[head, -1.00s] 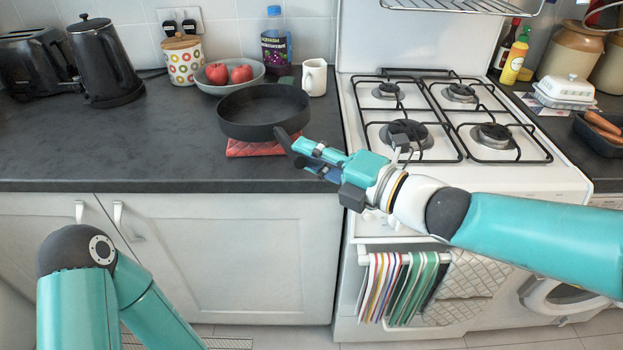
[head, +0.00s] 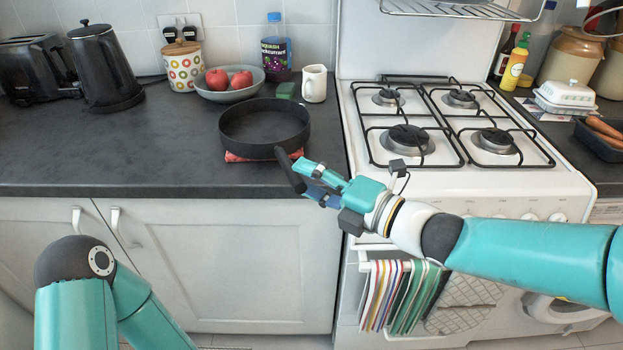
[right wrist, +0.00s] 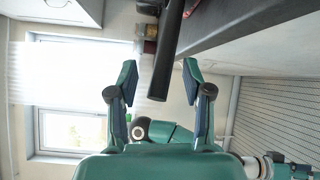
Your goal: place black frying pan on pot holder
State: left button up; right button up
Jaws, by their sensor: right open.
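The black frying pan (head: 264,124) rests on the red pot holder (head: 240,157) on the dark counter, with its handle (head: 290,170) pointing toward the front edge. Most of the pot holder is hidden under the pan. My right gripper (head: 308,178) is beside the handle in the head view. In the right wrist view its open fingers (right wrist: 156,90) stand on either side of the handle (right wrist: 165,70), with gaps showing on both sides. My left arm is at the lower left of the head view, but its gripper is out of view.
A bowl of red apples (head: 228,88), a green sponge (head: 285,90), a white mug (head: 314,84) and a bottle (head: 276,50) stand behind the pan. The gas hob (head: 440,130) is to the right.

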jog(key=p+v, duration=0.1)
jog(key=v, duration=1.1)
jog(key=s+f+m+g+h, duration=0.3)
jog(key=f+m, duration=0.8)
jog(key=f, duration=0.4)
jog(key=s+d+f+m+g+h, duration=0.1)
jog(key=s+f+m+g+h, duration=0.2)
jog(key=s+f+m, duration=0.3)
jog(key=s+d+f+m+g+h, duration=0.1)
jog(key=s+f+m+g+h, duration=0.3)
jog(key=f+m, duration=1.2)
notch_tip(320, 180, down, 9)
jog(key=shift+s+d+f, duration=0.2)
jog(key=shift+s+f, duration=0.05)
jog(key=shift+s, duration=0.4)
jog(key=shift+r, duration=0.1)
notch_tip(320, 180, up, 12)
jog(key=p, duration=1.2)
